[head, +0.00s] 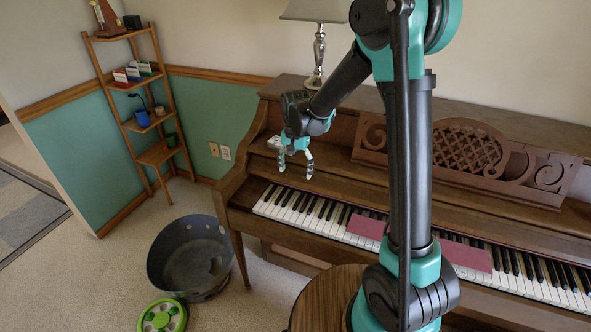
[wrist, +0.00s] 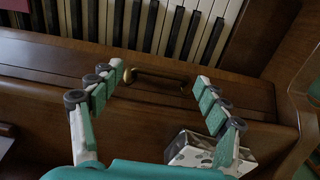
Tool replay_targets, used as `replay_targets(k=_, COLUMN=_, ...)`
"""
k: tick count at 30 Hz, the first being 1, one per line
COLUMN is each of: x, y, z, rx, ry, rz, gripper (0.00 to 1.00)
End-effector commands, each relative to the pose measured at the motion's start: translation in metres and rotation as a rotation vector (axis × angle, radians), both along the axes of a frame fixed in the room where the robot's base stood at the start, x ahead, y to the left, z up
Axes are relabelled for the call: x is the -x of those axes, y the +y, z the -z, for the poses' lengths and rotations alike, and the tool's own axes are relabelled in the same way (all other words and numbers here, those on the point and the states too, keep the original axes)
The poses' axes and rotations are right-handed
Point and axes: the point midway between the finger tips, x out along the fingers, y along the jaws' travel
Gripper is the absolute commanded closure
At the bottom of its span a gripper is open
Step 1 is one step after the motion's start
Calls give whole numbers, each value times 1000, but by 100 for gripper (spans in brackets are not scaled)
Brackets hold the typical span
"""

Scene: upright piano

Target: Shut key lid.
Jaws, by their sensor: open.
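The brown wooden key lid (head: 345,187) of the upright piano is open, and the white and black keys (head: 290,205) in front of it are exposed. In the wrist view, a brass handle (wrist: 160,75) sits on the front edge of the lid (wrist: 245,92). My gripper (head: 295,168) is open above the left part of the lid. In the wrist view, the fingers of my gripper (wrist: 158,82) reach to either side of the handle. I cannot tell whether they touch it or the lid. The handle is hard to make out in the head view.
A small patterned box (wrist: 190,150) lies on the piano behind the handle. A dark red strip (head: 366,228) lies across the keys. A lamp (head: 318,50) stands on top.

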Motion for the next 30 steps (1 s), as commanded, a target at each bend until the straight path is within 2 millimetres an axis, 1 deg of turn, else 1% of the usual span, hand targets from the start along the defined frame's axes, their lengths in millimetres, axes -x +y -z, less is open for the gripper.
replay_targets(k=1, x=0, y=0, z=0, rx=0, ry=0, rz=0, gripper=24)
replay_targets(k=2, x=0, y=0, z=0, rx=0, ry=0, rz=0, gripper=28)
replay_targets(k=18, x=1, y=-1, z=0, rx=2, ry=2, rz=1, gripper=95)
replay_targets(k=19, x=1, y=-2, z=0, rx=2, ry=2, rz=1, gripper=96)
replay_targets(k=26, x=2, y=-2, z=1, rx=5, ry=1, rz=1, gripper=97)
replay_targets(k=30, x=9, y=0, z=1, rx=11, ry=-15, rz=-1, gripper=97)
